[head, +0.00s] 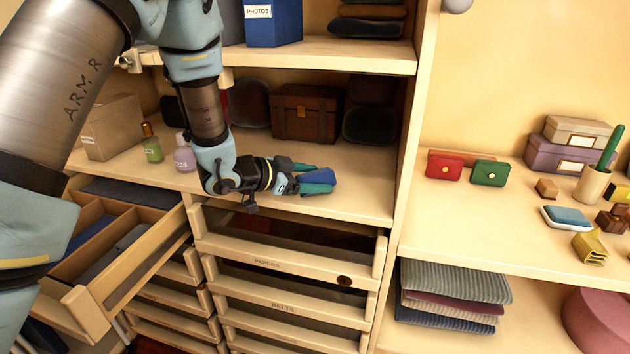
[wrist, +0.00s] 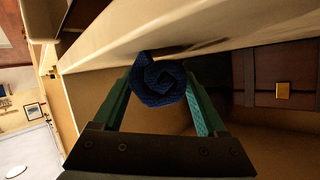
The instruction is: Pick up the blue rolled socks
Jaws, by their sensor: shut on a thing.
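The blue rolled socks (head: 319,177) are a dark blue knitted roll, and the wrist view shows their spiral end (wrist: 158,80). My gripper (head: 308,178) is shut on them, with one green finger on each side of the roll in the wrist view. The gripper reaches in level over the front of the middle shelf (head: 350,199), above the drawers. I cannot tell whether the roll touches the shelf. The fingers hide part of its sides.
A brown wooden chest (head: 304,113) stands behind the gripper, between dark rounded items. A green bottle (head: 152,149) and a lilac bottle (head: 185,157) stand left. An open divided drawer (head: 128,268) juts out below left. An upright panel (head: 408,120) bounds the shelf at right.

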